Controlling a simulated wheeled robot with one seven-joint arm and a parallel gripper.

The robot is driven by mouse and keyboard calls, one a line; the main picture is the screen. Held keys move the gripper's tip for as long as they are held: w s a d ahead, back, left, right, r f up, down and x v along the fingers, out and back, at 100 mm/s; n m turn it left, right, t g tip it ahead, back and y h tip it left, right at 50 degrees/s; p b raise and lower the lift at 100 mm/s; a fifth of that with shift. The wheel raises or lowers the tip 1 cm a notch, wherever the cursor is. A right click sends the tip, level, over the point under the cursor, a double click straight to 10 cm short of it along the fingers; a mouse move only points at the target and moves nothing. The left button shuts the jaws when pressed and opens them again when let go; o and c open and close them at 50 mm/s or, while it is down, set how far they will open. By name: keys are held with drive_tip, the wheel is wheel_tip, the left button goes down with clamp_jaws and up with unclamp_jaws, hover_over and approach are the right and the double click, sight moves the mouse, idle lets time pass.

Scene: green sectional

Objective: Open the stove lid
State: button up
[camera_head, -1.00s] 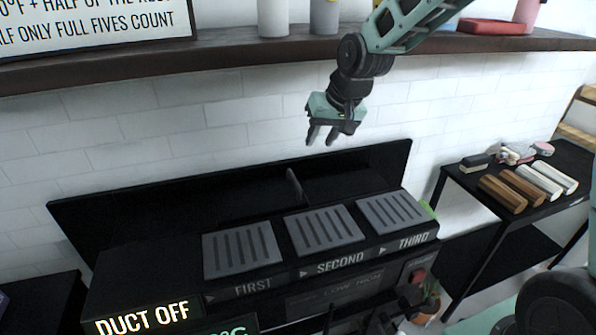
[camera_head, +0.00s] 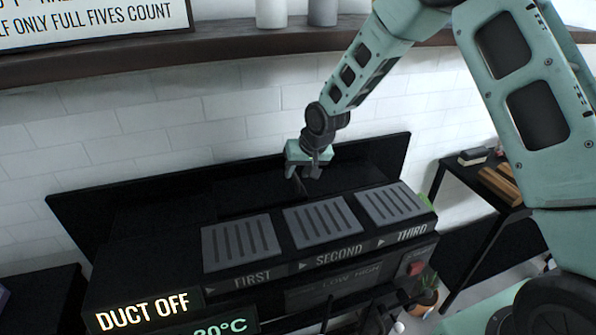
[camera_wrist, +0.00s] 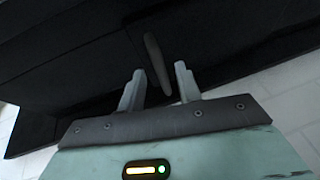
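The black stove (camera_head: 145,272) stands against the tiled wall. A wide dark panel, seemingly its lid (camera_head: 95,202), rises slanted at its back. A thin grey upright handle (camera_wrist: 157,62) stands out from a dark surface in the wrist view. My gripper (camera_head: 304,174) is down at the middle of the panel in the head view, over the handle, which it largely hides there. In the wrist view my gripper (camera_wrist: 160,84) is open, with the handle between and just beyond the fingertips. I cannot tell whether a finger touches it.
Three grey slotted plates, marked first (camera_head: 240,243), second (camera_head: 321,222) and third (camera_head: 394,202), lie on the stove top. A dark shelf (camera_head: 230,50) with canisters runs above. A black side table (camera_head: 462,185) stands at right, partly behind my arm.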

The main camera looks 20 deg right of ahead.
drive_tip(key=shift+w+a+f, duration=0.1)
drive_tip(key=shift+w+f, duration=0.05)
drive_tip(key=shift+f, duration=0.15)
clamp_jaws()
drive_tip(key=shift+r, duration=0.15)
